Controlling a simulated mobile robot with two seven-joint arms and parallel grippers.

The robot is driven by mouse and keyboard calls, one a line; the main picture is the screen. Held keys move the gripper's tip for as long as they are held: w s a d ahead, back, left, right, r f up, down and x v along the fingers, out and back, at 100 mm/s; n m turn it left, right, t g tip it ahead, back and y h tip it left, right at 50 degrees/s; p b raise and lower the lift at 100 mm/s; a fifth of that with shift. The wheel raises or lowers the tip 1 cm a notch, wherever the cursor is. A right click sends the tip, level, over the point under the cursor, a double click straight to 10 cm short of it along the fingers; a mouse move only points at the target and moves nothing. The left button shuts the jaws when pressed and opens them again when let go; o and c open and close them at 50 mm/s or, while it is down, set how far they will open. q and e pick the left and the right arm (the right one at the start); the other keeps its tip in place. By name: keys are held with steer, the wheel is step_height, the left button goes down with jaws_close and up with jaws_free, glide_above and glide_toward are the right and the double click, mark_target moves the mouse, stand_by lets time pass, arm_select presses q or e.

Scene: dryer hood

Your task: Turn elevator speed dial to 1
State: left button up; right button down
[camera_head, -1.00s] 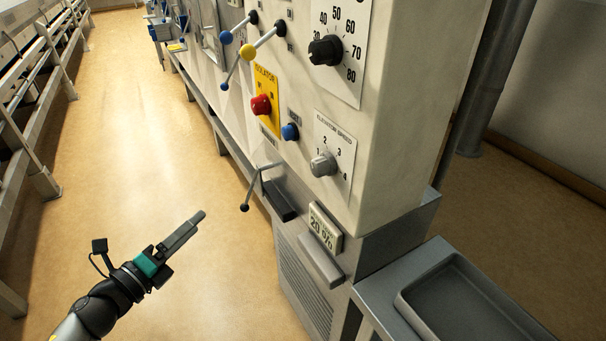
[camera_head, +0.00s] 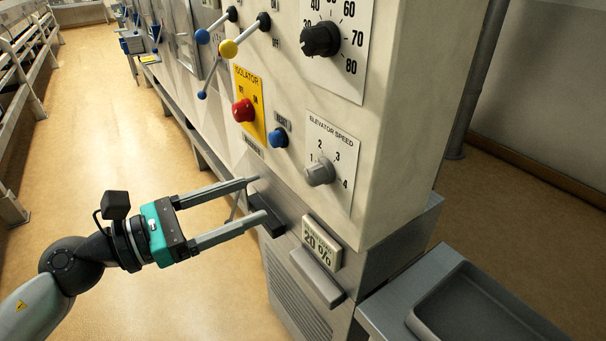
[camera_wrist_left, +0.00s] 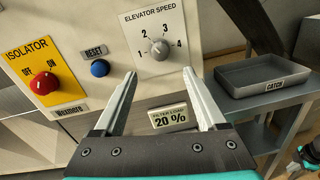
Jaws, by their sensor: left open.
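The elevator speed dial (camera_head: 320,172) is a grey knob on a white plate (camera_head: 340,140) marked 1 to 4, on the front of the cream panel. It also shows in the left wrist view (camera_wrist_left: 159,48), upper middle, beyond my fingertips. Where its pointer stands is too small to tell. My left gripper (camera_head: 256,199) is open and empty, below and left of the dial and apart from it. In the left wrist view its two fingers (camera_wrist_left: 160,85) point up toward the panel, with the dial between their lines.
Near the dial are a blue reset button (camera_head: 278,138), a red isolator knob (camera_head: 243,110) and a larger black dial (camera_head: 320,39). Below are a "20 %" sign (camera_head: 321,243) and a dark handle (camera_head: 267,216). A grey tray (camera_head: 470,310) stands at the lower right. The floor at left is clear.

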mark_target(308, 177)
arm_select(q)
steer(key=p+x, duration=0.2)
steer(key=x, duration=0.7)
steer(key=shift+w+d+r, duration=0.1)
steer(key=shift+w+d, duration=0.05)
steer(key=shift+d, duration=0.1)
steer(key=shift+w+d, duration=0.4)
steer(key=shift+d, duration=0.2)
arm_select(e)
steer(key=shift+g, duration=0.3)
steer(key=shift+s+a+r, duration=1)
steer(key=shift+s+a, duration=0.25)
arm_select(q)
jaws_close()
